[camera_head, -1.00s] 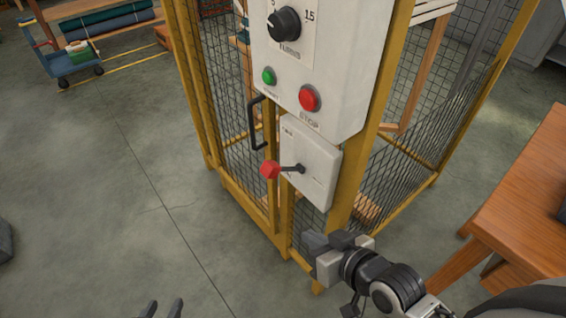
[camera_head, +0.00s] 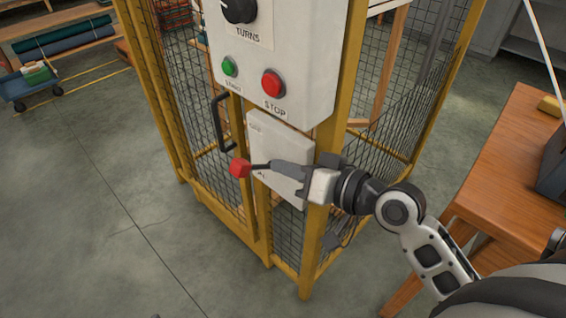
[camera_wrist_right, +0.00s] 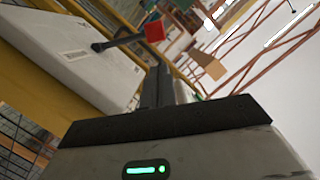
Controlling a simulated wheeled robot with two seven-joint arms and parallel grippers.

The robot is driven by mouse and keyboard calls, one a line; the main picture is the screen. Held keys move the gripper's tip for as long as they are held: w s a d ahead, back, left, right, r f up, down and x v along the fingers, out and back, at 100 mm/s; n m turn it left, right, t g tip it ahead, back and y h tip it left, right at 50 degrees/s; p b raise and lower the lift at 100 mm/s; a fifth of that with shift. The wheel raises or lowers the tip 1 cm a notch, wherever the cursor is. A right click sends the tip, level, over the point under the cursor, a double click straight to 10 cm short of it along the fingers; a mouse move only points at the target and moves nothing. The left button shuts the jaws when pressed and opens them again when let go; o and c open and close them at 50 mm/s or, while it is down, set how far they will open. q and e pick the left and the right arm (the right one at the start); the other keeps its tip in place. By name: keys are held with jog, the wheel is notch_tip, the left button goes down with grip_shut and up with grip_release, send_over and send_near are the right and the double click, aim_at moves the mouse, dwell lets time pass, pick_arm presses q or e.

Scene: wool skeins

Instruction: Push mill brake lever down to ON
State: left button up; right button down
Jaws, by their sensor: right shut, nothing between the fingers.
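The brake lever has a red knob (camera_head: 240,168) and a short dark arm, and sticks out roughly level from a white box (camera_head: 264,136) on the yellow cage post. My right gripper (camera_head: 274,168) is shut and empty in front of the box, its tips close to the lever and hiding part of its arm. In the right wrist view the red knob (camera_wrist_right: 154,31) lies beyond the shut fingertips (camera_wrist_right: 158,68), with a gap in the picture. I cannot tell whether they touch. The lower lettering on the box is mostly hidden. My left gripper is not in view.
Above is a control panel with a green START button (camera_head: 229,67), a red STOP button (camera_head: 273,83) and a TURNS dial (camera_head: 239,9). A dark door handle (camera_head: 221,124) is left of the box. A wooden table (camera_head: 500,180) stands at right.

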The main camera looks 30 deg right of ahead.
aim_at(256, 167)
jog(key=x, duration=0.7)
jog(key=shift+w, duration=0.3)
jog(key=shift+a+f, duration=0.15)
jog(key=shift+f, duration=0.05)
